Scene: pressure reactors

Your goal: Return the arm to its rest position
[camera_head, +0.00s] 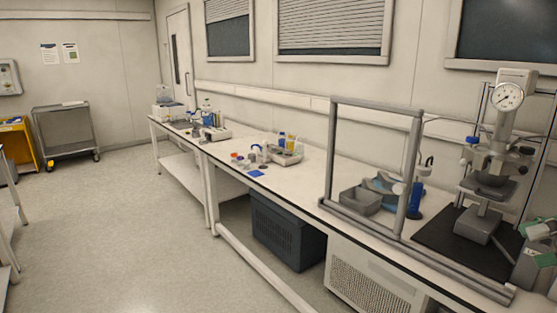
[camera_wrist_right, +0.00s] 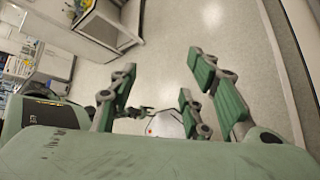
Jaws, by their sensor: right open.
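My right gripper (camera_wrist_right: 160,82) shows in the wrist view with its green-padded fingers spread apart. It is open, with nothing between the fingers. Beyond the fingers there is bare floor and a small white and dark shape, too blurred to name. In the head view, a grey-green part of my right arm and gripper (camera_head: 538,240) shows at the right edge, in front of the reactor's end of the bench.
A dark crate (camera_head: 285,235) sits under the bench.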

